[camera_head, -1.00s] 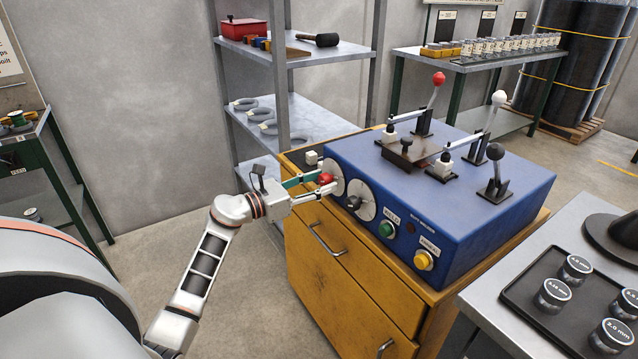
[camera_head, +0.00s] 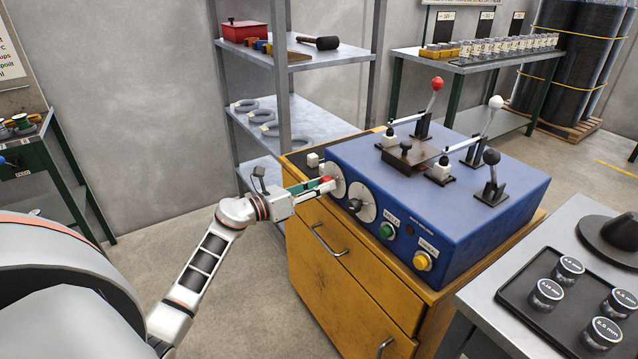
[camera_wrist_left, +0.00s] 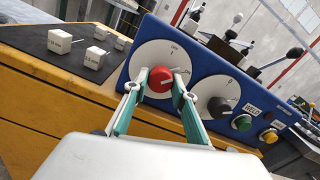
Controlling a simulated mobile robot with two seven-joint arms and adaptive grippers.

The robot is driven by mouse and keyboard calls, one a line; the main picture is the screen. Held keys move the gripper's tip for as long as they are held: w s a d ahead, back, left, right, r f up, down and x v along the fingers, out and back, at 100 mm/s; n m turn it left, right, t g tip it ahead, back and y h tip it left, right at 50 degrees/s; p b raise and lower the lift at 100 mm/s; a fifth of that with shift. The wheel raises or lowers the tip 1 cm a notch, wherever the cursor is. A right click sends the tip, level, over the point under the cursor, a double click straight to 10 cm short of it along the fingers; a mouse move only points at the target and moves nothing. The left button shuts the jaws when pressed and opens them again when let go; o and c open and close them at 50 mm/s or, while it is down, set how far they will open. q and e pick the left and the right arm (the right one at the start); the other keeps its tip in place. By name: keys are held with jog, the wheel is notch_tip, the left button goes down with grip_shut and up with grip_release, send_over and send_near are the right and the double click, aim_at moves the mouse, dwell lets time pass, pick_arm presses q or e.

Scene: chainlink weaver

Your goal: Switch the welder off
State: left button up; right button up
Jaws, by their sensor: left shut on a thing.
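The blue welder (camera_head: 440,205) sits on a yellow wooden cabinet (camera_head: 330,262). Its front face has a red knob (camera_head: 326,182) on a white dial (camera_head: 336,177), a black knob on a second white dial (camera_head: 362,203), a green button (camera_head: 387,230) and a yellow button (camera_head: 422,261). My left gripper (camera_head: 318,187) is at the red knob. In the left wrist view, its fingers (camera_wrist_left: 160,90) stand on either side of the red knob (camera_wrist_left: 161,78), shut on it. The knob's pale pointer mark faces lower right there. My right gripper is not in view.
Levers with red, white and black balls (camera_head: 491,156) stand on the welder's top. Small white blocks (camera_wrist_left: 96,57) lie on the dark cabinet top left of the welder. A grey table with a black tray (camera_head: 530,306) stands at right, shelves (camera_head: 290,110) behind.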

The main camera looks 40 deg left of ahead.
pick_arm(q)
jog(key=shift+n+p, duration=2.7)
jog(key=shift+n, duration=1.7)
jog(key=o, duration=1.1)
